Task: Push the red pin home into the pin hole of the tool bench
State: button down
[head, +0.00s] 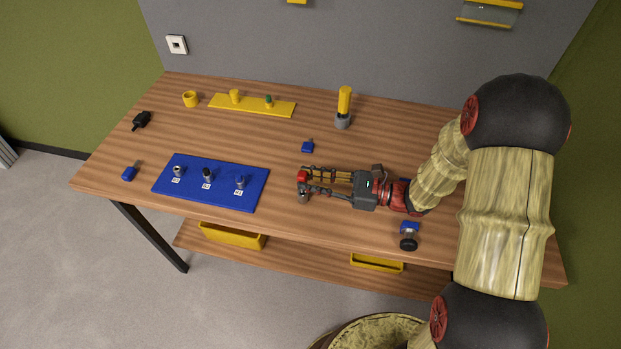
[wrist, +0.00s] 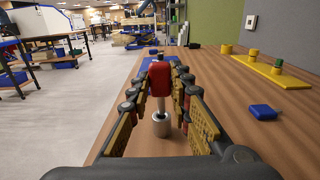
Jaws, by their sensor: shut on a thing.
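The red pin (wrist: 158,77) has a red head and a bright metal shank; its red head also shows in the head view (head: 302,176). My gripper (head: 306,180) is shut on it, with the fingertips on either side of the red head. The pin looks upright. Its shank points down at a grey metal cylinder (wrist: 161,125) standing on the wooden tool bench (wrist: 140,140), which also shows in the head view (head: 304,197). The shank's lower end meets the cylinder's dark top opening; how deep it sits cannot be told.
A blue mat (head: 209,201) with three small grey parts lies to the left. A yellow strip (head: 222,103) with a yellow and a green peg lies behind.

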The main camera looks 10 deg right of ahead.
jog(key=shift+f+b, duration=0.5)
jog(key=shift+f, duration=0.65)
jog(key=shift+s+a+f, duration=0.1)
jog(key=shift+s+f, duration=0.25)
jog(key=shift+f, duration=0.2)
jog(key=shift+s+a+f+b, duration=0.15)
jog(key=shift+s+f+b, duration=0.25)
jog(key=shift+f+b, duration=0.35)
jog(key=shift+r, duration=0.1)
dwell(0.5)
jog(key=shift+w+r+p, duration=0.2)
jog(key=shift+r+p, duration=0.3)
jog(key=shift+p, duration=0.3)
jog(key=shift+w+r+p, duration=0.45)
jog(key=shift+r+p, duration=0.3)
jog(key=shift+r, duration=0.1)
jog(key=shift+w+d+r+p, duration=0.1)
jog(key=shift+d+r+p, duration=0.05)
jog(key=shift+d+p, duration=0.2)
jog(key=shift+a+p, duration=0.1)
jog(key=shift+p, duration=0.35)
